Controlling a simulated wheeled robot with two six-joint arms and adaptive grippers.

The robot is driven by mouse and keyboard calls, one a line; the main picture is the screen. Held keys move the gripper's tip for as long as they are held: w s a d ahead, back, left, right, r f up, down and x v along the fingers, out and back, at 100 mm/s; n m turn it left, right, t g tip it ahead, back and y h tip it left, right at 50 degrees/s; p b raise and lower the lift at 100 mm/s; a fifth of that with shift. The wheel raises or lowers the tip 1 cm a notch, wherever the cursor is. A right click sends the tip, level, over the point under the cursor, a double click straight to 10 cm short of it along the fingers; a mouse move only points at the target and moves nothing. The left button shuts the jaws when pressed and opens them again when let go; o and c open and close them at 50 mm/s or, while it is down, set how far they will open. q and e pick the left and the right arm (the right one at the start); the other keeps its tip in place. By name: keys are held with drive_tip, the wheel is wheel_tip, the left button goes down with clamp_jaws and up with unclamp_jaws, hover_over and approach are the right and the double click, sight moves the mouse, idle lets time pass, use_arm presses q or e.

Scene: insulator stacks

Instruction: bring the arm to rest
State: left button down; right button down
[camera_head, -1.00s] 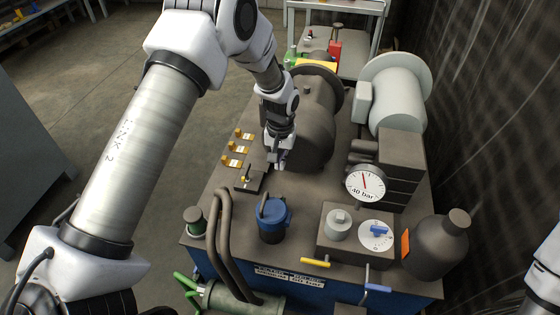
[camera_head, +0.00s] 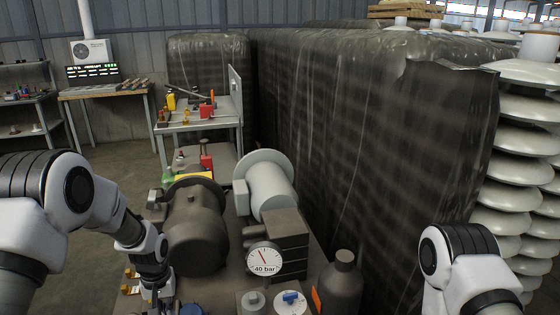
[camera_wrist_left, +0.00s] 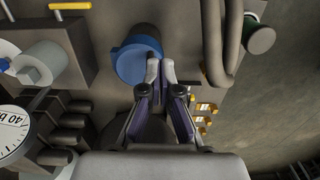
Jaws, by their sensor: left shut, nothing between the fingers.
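My left arm comes in from the left in the head view. Its gripper (camera_head: 157,296) hangs low over the bench top at the bottom edge, partly cut off. In the left wrist view my left gripper (camera_wrist_left: 160,66) is shut with nothing between its fingers. Its tips appear beside the blue cylinder (camera_wrist_left: 136,60) in the picture; whether they touch it I cannot tell. Part of my right arm (camera_head: 462,262) shows at the lower right of the head view, and its gripper is out of the picture.
The bench carries a dark drum (camera_head: 196,232), a pale flanged cylinder (camera_head: 268,192), a 40 bar gauge (camera_head: 264,259) and a dark bottle (camera_head: 341,282). Brass fittings (camera_wrist_left: 204,118) lie near the left gripper. A wrapped stack (camera_head: 370,130) and white insulators (camera_head: 510,140) fill the right.

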use_arm(q)
drive_tip(key=s+d+f, duration=0.1)
drive_tip(key=s+f, duration=0.3)
drive_tip(key=s, duration=0.6)
drive_tip(key=s+d+f+m, duration=0.1)
drive_tip(key=s+f, duration=0.4)
drive_tip(key=s, duration=0.6)
drive_tip(key=s+d+f+m, duration=0.1)
drive_tip(key=s+f, duration=0.4)
drive_tip(key=s, duration=0.6)
drive_tip(key=shift+s, duration=0.15)
